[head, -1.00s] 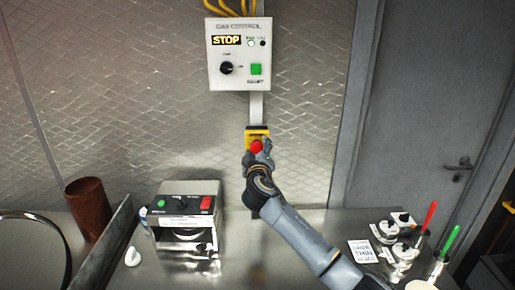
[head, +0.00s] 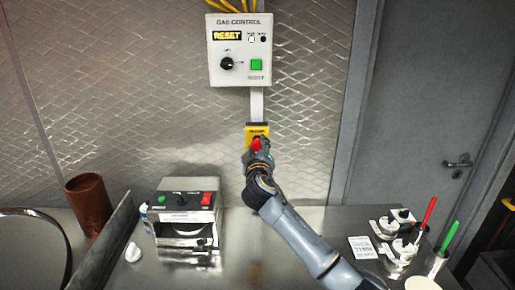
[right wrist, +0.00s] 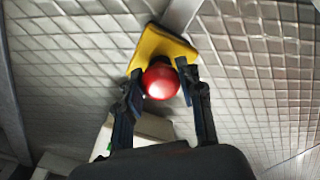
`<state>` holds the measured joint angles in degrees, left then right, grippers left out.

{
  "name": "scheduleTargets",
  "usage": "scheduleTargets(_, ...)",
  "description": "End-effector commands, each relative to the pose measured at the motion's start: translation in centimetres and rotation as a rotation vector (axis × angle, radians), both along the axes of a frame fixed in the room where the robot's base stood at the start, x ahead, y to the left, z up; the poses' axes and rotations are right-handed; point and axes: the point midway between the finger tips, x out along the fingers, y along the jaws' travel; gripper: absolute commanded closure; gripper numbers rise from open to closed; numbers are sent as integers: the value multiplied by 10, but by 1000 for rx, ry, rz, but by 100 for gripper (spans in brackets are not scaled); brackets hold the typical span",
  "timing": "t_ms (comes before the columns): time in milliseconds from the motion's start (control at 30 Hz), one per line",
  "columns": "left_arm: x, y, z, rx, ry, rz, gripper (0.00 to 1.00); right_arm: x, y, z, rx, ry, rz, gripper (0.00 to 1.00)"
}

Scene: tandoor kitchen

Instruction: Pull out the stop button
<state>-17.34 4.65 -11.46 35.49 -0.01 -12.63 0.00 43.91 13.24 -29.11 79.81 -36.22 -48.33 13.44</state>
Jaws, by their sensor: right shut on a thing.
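The stop button is a red mushroom head (head: 256,143) on a yellow box (head: 258,129) on the quilted metal wall, below the gas control panel (head: 239,50). The panel's display reads RESET. My right gripper (head: 258,155) reaches up to the button and partly hides it. In the right wrist view, the red button (right wrist: 161,81) sits between the two dark fingers (right wrist: 162,88), with the yellow box (right wrist: 165,46) behind it. The right gripper is shut on the button. My left gripper is not in view.
Cups with red and green handles stand at the right. A grey door (head: 440,110) is behind them.

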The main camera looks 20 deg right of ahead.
Motion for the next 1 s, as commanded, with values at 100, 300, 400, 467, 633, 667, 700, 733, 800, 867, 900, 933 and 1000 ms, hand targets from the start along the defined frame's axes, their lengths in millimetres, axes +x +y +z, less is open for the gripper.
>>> scheduleTargets(100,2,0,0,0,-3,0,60,0,2,-4,0,7,4,50)
scheduleTargets(300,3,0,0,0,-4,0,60,0,2,-3,-1,5,3,42)
scheduleTargets(400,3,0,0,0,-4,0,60,0,2,-2,-1,3,3,42)
scheduleTargets(467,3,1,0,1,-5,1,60,-1,2,-2,-1,3,3,42)
scheduleTargets(633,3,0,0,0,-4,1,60,-13,6,-3,0,3,4,42)
scheduleTargets(667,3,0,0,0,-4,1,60,-17,7,-3,0,3,4,42)
scheduleTargets(700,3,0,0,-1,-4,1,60,-23,9,-3,1,4,4,42)
scheduleTargets(733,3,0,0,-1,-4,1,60,-28,10,-3,1,3,5,42)
scheduleTargets(800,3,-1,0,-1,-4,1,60,-42,14,-3,1,4,6,42)
scheduleTargets(867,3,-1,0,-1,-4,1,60,-54,18,-3,2,4,6,42)
scheduleTargets(900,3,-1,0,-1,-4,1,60,-62,20,-3,1,4,6,42)
scheduleTargets(933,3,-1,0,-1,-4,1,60,-67,22,-3,2,4,6,42)
scheduleTargets(1000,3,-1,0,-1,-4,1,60,-81,25,-3,1,3,5,42)
